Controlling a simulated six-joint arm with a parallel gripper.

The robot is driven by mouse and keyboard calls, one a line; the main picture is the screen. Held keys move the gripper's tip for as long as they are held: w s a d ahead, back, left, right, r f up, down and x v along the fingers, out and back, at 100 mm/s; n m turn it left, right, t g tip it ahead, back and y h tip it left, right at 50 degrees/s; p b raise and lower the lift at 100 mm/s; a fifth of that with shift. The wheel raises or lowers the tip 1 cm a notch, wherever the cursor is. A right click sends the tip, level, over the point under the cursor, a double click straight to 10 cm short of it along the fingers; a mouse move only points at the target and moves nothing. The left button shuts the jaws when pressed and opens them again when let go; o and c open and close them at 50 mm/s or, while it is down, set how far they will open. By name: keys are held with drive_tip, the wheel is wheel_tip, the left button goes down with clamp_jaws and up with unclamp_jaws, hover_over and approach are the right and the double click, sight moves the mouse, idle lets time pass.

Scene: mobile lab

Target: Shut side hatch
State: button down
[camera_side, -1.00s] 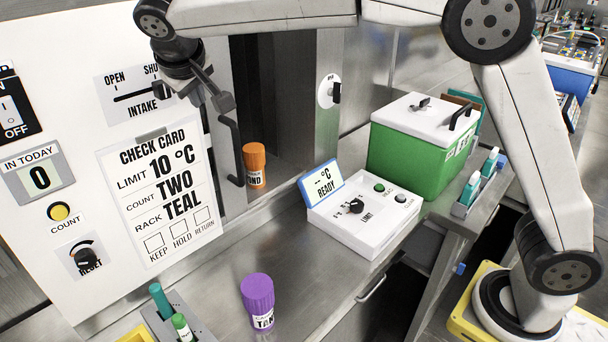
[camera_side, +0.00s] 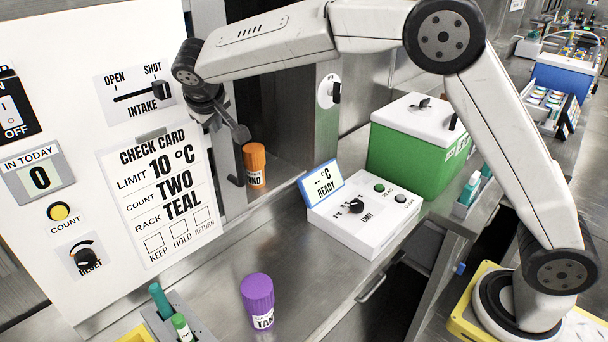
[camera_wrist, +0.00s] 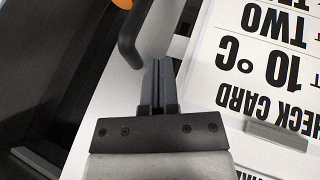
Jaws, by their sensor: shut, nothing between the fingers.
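The side hatch opening (camera_side: 285,115) is a dark upright gap in the machine's front, standing open. A black bar handle (camera_side: 236,181) is at its left edge, partly hidden behind my gripper. In the wrist view the handle (camera_wrist: 130,40) lies just left of the fingertips. My gripper (camera_side: 241,133) is shut and empty, pointing down and right beside the handle; its closed fingers also show in the wrist view (camera_wrist: 158,82). I cannot tell whether they touch the handle.
A white control box (camera_side: 364,213) and a green cooler (camera_side: 410,160) are to the right. The check card (camera_side: 158,190) is left of the hatch.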

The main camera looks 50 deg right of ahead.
drive_tip(key=shift+w+d+f, duration=0.1)
drive_tip(key=shift+d, duration=0.45)
drive_tip(key=shift+w+d+f, duration=0.1)
drive_tip(key=shift+d, duration=0.4)
drive_tip(key=shift+d, duration=0.1)
drive_tip(key=d, duration=2.5)
drive_tip(key=shift+d, duration=0.25)
drive_tip(key=shift+a, duration=0.1)
